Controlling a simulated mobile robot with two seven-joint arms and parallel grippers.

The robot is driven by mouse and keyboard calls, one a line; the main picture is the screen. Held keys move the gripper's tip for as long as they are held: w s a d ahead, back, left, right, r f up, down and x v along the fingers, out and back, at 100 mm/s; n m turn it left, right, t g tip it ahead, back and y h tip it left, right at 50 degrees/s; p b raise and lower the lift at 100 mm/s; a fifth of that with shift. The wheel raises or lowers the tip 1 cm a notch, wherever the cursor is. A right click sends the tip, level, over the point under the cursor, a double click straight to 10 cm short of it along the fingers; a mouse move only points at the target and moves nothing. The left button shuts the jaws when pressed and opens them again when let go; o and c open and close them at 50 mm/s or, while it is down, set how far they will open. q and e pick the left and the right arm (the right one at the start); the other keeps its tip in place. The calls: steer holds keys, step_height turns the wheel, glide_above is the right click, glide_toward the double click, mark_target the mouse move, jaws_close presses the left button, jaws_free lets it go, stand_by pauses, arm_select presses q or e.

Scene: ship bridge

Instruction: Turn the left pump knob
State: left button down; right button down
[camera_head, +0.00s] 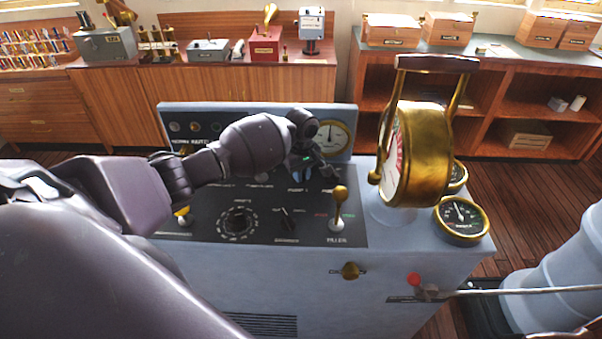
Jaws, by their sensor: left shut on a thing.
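My left arm reaches in from the left over the dark panel (190,234) of the grey console. My left gripper (318,170) is at the back of this panel, above the small pump lettering, pointing down. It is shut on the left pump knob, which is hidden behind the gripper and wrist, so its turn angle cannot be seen. My right gripper is not in view.
A round dial (238,222), a small black selector (285,212) and a brass-topped lever (339,205) are on the panel's front half. A tall brass telegraph (424,150) stands to the right.

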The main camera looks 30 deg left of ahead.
arm_select(q)
steer(key=shift+a+r, duration=0.1)
steer(key=c, duration=1.1)
jaws_free()
steer(key=shift+c, duration=0.2)
step_height(320, 180, up, 11)
steer(key=shift+b, duration=0.3)
